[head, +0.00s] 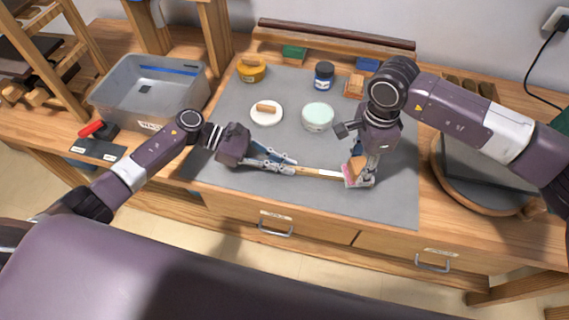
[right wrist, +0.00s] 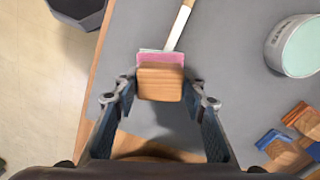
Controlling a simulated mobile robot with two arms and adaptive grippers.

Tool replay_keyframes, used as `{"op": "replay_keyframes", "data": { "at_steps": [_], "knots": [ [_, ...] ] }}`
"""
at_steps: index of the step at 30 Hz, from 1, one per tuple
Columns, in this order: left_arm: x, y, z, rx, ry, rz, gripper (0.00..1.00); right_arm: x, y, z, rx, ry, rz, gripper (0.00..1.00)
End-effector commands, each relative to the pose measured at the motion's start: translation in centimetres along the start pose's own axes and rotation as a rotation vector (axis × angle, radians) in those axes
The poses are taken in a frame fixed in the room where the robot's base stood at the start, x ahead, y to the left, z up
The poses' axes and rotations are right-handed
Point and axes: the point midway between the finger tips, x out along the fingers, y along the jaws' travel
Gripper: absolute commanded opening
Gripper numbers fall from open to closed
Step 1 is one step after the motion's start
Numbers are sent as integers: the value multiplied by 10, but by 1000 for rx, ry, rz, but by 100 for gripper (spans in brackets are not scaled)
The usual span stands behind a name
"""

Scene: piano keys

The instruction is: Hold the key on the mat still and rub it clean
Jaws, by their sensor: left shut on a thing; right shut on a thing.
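The key (head: 318,172), a long pale wooden stick with a white end, lies along the front part of the grey mat (head: 230,183). My left gripper (head: 291,166) is shut on its left end. My right gripper (head: 362,178) is shut on a wooden block (right wrist: 160,82) with a pink pad (right wrist: 160,58) on its face. The pad is at the key's white end (right wrist: 181,22) in the right wrist view and hides part of it. I cannot tell whether the pad presses on the key.
A mint-topped tub (head: 318,117), a white dish with a small wooden piece (head: 266,111), a yellow jar (head: 251,70) and a blue jar (head: 324,75) stand behind on the mat. A grey bin (head: 150,88) is at left. A round wooden stand (head: 480,195) is at right.

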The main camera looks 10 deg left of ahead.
Motion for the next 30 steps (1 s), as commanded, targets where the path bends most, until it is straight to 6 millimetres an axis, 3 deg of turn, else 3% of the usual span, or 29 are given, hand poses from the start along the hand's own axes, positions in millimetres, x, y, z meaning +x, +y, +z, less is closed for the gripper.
{"op": "replay_keyframes", "data": {
  "at_steps": [8,24,30],
  "knots": [
    [0,0,-1,-1,1,0,0,-7,0,-1,0,1,-2,19],
    [0,0,-1,-1,2,0,0,-60,0,0,0,0,-2,19],
    [0,0,-1,-1,2,0,0,-70,0,0,0,0,0,19]
  ]
}}
